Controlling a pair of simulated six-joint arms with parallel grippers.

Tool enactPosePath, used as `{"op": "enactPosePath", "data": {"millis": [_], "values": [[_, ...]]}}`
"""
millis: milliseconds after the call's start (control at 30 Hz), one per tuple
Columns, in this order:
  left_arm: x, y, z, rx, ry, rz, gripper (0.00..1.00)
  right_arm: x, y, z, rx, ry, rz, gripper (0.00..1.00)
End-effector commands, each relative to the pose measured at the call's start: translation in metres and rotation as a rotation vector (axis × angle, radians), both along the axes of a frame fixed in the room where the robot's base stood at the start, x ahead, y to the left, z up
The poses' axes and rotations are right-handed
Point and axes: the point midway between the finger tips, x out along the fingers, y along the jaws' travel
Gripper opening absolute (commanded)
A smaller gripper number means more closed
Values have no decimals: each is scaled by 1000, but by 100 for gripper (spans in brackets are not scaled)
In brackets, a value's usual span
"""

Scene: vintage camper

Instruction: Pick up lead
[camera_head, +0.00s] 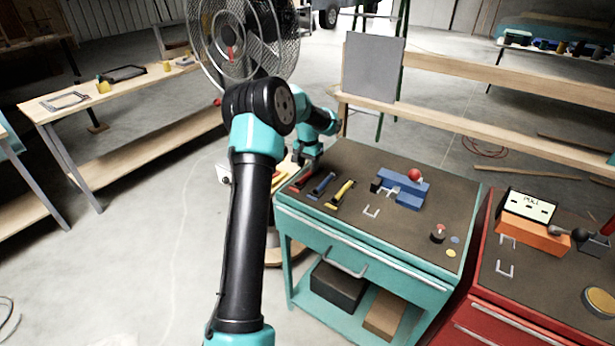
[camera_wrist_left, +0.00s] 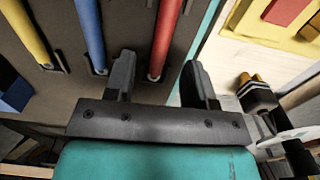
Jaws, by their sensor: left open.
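Three leads lie side by side on the dark top of the teal cabinet: a red lead (camera_head: 301,181), a blue lead (camera_head: 322,186) and a yellow lead (camera_head: 341,194). My left gripper (camera_head: 307,162) is at the cabinet's back left corner, by the far end of the red lead. In the left wrist view the fingers (camera_wrist_left: 158,64) are open, and the red lead (camera_wrist_left: 166,38) shows between them, closer to the right finger. The blue lead (camera_wrist_left: 89,35) and yellow lead (camera_wrist_left: 24,33) lie left of the fingers. I see no contact with any lead. My right gripper is not in view.
On the teal cabinet (camera_head: 362,243) stands a blue device (camera_head: 401,190) with a red ball on top. A red cabinet (camera_head: 512,327) with an orange-based meter (camera_head: 529,236) is at the right. A large fan (camera_head: 243,35) stands behind my left arm.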

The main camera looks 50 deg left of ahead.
Motion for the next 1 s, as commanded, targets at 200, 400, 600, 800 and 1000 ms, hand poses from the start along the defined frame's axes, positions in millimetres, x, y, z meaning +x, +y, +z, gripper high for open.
{"op": "enactPosePath", "data": {"millis": [200, 400, 600, 800, 1000], "values": [[-3, 0, -31, -1, 2, 1, 50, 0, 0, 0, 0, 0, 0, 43], [-3, 0, -38, 0, 0, 1, 50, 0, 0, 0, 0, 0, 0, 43], [-2, 0, -37, 0, 0, 1, 50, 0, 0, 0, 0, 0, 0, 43], [-2, 0, -37, 0, 0, 1, 49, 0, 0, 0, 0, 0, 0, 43], [-2, 0, -37, 0, 0, 1, 30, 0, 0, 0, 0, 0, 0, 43]]}}
